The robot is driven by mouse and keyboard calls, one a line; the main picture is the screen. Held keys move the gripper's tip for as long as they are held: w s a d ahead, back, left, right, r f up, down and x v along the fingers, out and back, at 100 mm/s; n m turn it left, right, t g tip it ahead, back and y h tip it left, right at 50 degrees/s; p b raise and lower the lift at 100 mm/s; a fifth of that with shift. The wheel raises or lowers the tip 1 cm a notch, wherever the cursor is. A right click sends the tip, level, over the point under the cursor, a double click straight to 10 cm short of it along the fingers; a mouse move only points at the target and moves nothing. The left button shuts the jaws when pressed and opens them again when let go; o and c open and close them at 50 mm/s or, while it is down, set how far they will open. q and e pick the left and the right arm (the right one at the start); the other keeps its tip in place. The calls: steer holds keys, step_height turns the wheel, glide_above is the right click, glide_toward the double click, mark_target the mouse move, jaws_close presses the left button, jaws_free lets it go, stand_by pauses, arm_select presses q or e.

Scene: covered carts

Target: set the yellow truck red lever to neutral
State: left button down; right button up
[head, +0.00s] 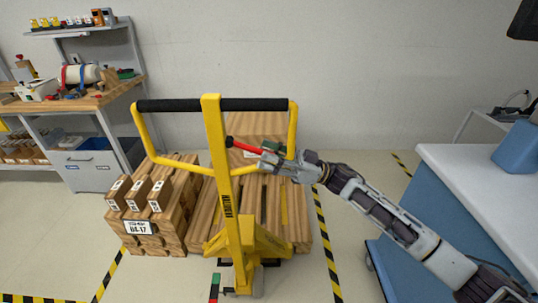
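The yellow truck (222,185) stands upright in the middle of the head view, with a black-gripped loop handle (211,105) on top. The red lever (248,147) points left from beside the right part of the handle, and its black end (230,141) is next to the yellow mast. My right gripper (266,161) reaches in from the right and overlaps the lever's right end in the picture. I cannot tell if it touches the lever, or whether its fingers are open or shut. My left gripper is out of view.
Stacked wooden blocks (170,207) stand left of the truck, and a wooden load (291,213) is behind it. A workbench (75,104) is at the left. A blue cart with a pale top (480,185) is at the right. Striped floor tape (327,245) runs between.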

steer(key=shift+a, duration=0.1)
jaws_close()
stand_by(0.3)
